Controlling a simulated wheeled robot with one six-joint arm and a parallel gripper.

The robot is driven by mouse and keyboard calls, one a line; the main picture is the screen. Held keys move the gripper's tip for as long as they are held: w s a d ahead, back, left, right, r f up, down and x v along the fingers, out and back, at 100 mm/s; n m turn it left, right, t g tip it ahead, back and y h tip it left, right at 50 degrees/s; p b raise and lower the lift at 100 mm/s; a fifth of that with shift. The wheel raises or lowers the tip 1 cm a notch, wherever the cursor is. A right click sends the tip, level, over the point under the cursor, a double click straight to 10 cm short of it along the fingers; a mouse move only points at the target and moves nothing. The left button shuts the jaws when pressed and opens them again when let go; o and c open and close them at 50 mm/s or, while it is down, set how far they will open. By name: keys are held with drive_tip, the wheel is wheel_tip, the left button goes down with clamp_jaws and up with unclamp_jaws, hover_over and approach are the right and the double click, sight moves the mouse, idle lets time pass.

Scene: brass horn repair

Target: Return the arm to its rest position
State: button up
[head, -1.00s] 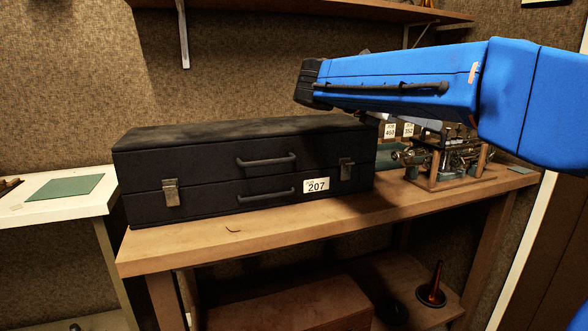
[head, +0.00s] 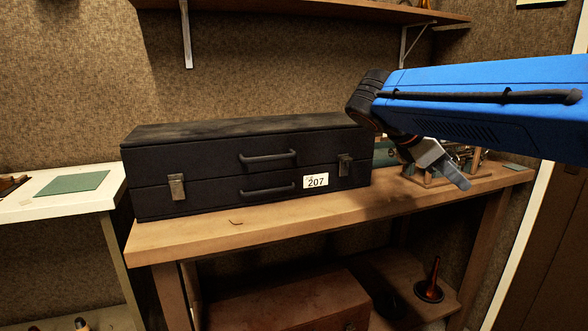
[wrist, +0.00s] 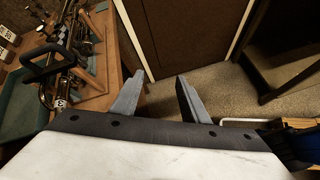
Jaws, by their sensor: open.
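My gripper (wrist: 160,88) is open and empty in the wrist view, its two grey fingers apart above the carpeted floor (wrist: 225,85) and beside the bench edge. In the head view my gripper (head: 462,180) hangs below the blue arm at the right, in front of the right part of the wooden bench (head: 250,228). The arm hides part of the horn parts in their wooden stand (head: 425,182). Those parts also show at the left of the wrist view (wrist: 75,60).
A black case (head: 225,165) tagged 207 stands closed on the bench. A white table (head: 50,205) with a green mat (head: 72,183) is at the left. A shelf (head: 300,12) hangs above. The floor right of the bench is open.

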drive_tip(key=s+a+f+m+t+y, duration=0.1)
drive_tip(key=s+f+m+y, duration=0.4)
drive_tip(key=f, duration=0.8)
drive_tip(key=s+a+f+m+t+y, duration=0.1)
drive_tip(key=s+a+f+m+y, duration=0.3)
drive_tip(key=s+f+m, duration=0.7)
drive_tip(key=s+f+y, duration=0.1)
drive_tip(key=s, duration=0.3)
drive_tip(key=shift+s+f+y, duration=0.25)
drive_tip(key=shift+f+y, duration=0.05)
drive_tip(key=shift+f, duration=0.1)
